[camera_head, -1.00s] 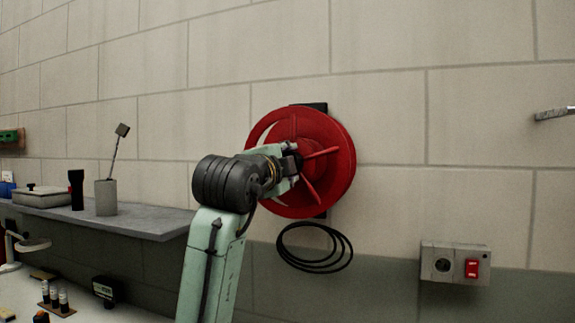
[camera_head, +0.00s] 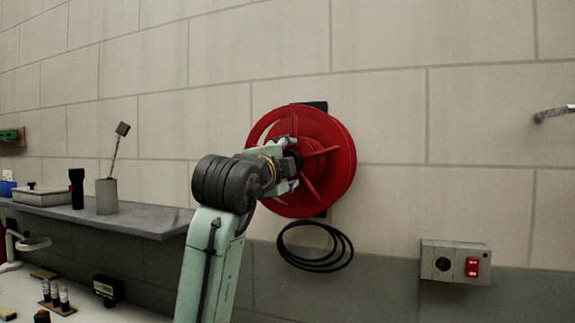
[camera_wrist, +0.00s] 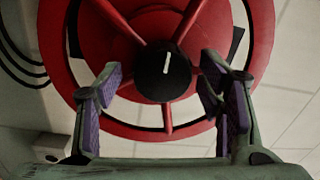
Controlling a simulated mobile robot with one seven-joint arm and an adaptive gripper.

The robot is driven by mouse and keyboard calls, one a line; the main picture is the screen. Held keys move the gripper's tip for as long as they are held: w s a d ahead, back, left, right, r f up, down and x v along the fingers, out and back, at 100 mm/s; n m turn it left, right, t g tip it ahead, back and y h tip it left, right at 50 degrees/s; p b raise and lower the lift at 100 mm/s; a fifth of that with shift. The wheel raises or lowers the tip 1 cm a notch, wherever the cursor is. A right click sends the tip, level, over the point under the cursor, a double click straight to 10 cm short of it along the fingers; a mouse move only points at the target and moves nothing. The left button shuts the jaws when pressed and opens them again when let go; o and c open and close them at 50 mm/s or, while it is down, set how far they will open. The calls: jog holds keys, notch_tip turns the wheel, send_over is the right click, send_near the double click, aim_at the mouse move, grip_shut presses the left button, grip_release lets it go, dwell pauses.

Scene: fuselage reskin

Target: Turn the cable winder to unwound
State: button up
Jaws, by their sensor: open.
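The cable winder (camera_head: 338,165) is a red reel with spokes, mounted on the wall. My gripper (camera_head: 296,162) is at the front of its centre, coming from the left. In the wrist view the winder's black hub (camera_wrist: 165,82) carries a white line, nearly upright there. The open fingers stand on either side of the hub, with a gap on each side and nothing held. Several red spokes spread out from the hub. In the head view my gripper and wrist hide part of the winder's left side and hub.
Loops of black cable (camera_head: 315,258) hang below the winder. A grey box with a red switch (camera_head: 456,262) is on the wall at lower right. A grey shelf (camera_head: 150,221) with a cup and other items runs along the left.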

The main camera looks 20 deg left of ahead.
jog(key=s, duration=1.2)
jog(key=shift+f, duration=0.25)
